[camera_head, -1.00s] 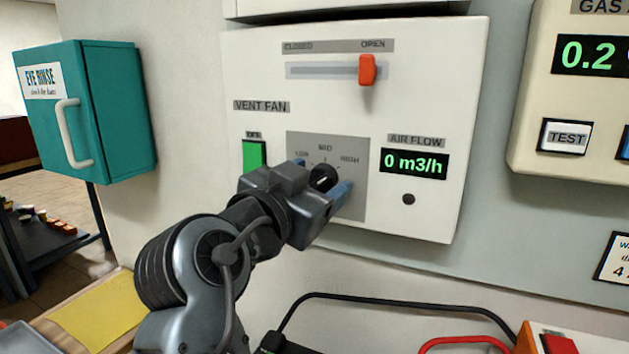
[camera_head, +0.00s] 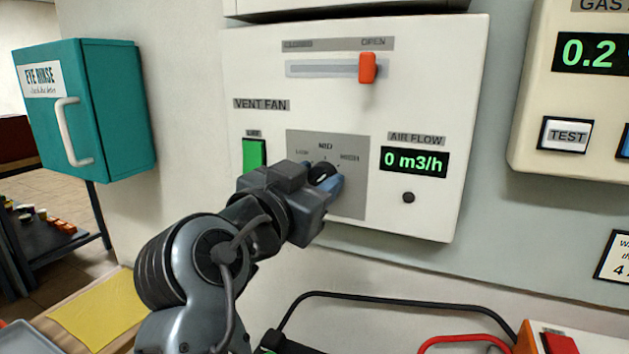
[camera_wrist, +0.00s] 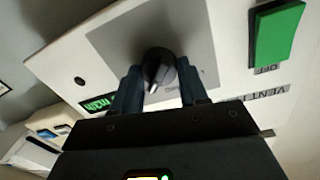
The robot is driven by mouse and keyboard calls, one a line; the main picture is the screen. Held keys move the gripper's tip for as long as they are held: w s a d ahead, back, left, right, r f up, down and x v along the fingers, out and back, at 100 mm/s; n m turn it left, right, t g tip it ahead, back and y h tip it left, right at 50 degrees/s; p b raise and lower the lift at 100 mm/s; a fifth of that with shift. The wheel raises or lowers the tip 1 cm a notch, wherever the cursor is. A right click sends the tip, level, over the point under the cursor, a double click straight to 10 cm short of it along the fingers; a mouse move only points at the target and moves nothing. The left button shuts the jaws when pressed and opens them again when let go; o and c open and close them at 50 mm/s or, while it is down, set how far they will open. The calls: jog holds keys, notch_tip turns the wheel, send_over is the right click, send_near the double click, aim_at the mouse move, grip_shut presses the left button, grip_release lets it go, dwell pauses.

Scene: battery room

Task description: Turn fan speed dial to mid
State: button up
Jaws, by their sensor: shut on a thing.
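The fan speed dial (camera_head: 322,172) is a black round knob on a grey plate (camera_head: 352,190) of the white vent fan panel. The plate carries marks, with MID at the top; the side labels are blurred. My gripper (camera_head: 325,182) is at the dial, with its fingers on either side of it. In the wrist view the dial (camera_wrist: 158,68) sits between the two dark blue fingertips (camera_wrist: 160,80), which are shut on it. The dial is partly hidden by my gripper in the head view, and I cannot tell exactly where its pointer stands.
An orange slider (camera_head: 367,68) stands at the OPEN end of its track. A green switch (camera_head: 254,154) is left of the dial. The air flow display (camera_head: 414,162) reads 0 m3/h. A teal eye rinse box (camera_head: 115,110) hangs at left.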

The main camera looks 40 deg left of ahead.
jog(key=n, duration=0.4)
jog(key=shift+n, duration=0.4)
jog(key=shift+a+f+n+y+p, duration=0.1)
jog(key=shift+n+y+p, duration=0.3)
jog(key=shift+n+p, duration=1.2)
jog(key=shift+n+b, duration=0.6)
jog(key=shift+n, duration=0.2)
jog(key=o, duration=1)
jog(key=shift+o, duration=0.2)
jog(key=s+d+b, duration=0.1)
jog(key=s, duration=0.6)
jog(key=shift+s+d+f, duration=0.25)
jog(key=shift+s, duration=0.15)
